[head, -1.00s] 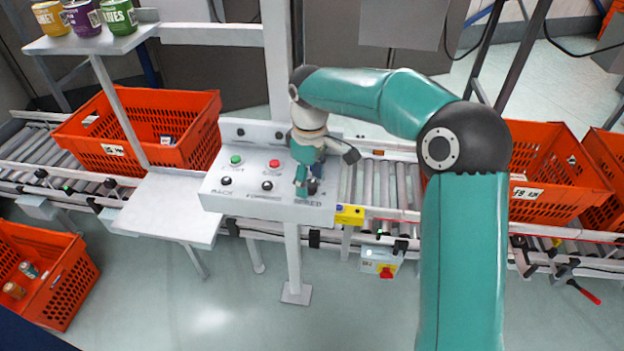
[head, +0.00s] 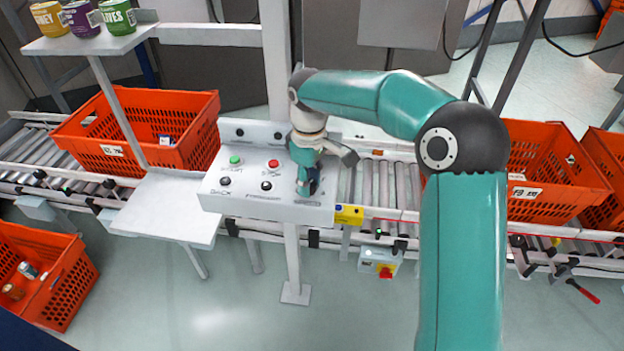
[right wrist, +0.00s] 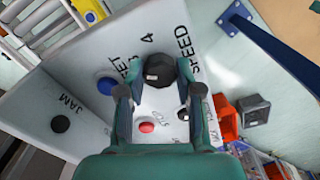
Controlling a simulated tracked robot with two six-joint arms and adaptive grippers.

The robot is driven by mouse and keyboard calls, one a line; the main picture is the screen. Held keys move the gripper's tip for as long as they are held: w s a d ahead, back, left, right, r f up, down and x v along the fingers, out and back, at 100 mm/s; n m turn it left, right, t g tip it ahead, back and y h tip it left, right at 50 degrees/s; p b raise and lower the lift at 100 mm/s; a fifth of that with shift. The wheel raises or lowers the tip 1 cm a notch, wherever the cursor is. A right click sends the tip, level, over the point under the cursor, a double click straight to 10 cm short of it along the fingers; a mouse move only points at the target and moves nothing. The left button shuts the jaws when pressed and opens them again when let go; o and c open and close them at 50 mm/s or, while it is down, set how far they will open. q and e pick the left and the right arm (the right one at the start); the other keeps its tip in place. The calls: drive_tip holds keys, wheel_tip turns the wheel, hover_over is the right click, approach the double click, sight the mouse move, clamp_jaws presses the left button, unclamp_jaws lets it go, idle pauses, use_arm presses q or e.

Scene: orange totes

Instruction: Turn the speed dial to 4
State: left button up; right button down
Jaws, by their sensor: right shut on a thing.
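The speed dial (right wrist: 160,70) is a black round knob on the pale control panel (right wrist: 75,88), beside the printed "SPEED" and a "4" in the right wrist view. A small light mark shows on its face. I cannot tell for sure which number it points to. My right gripper (right wrist: 160,88) has a finger on either side of the dial and is shut on it. In the head view the right gripper (head: 308,186) is at the panel's right front corner and mostly hides the dial. My left gripper is not in view.
The panel also bears a green button (head: 235,160), a red button (head: 273,163) and black knobs (head: 266,186). A blue button (right wrist: 106,86) lies near the dial. An orange tote (head: 190,150) stands on the roller conveyor to the left, another (head: 545,205) to the right.

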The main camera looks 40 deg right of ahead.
drive_tip(key=shift+m, duration=0.4)
drive_tip(key=m, duration=1.1)
drive_tip(key=shift+r, duration=0.1)
idle(0.5)
drive_tip(key=c, duration=0.8)
unclamp_jaws()
drive_tip(key=shift+o, duration=0.2)
wheel_tip(320, 180, up, 12)
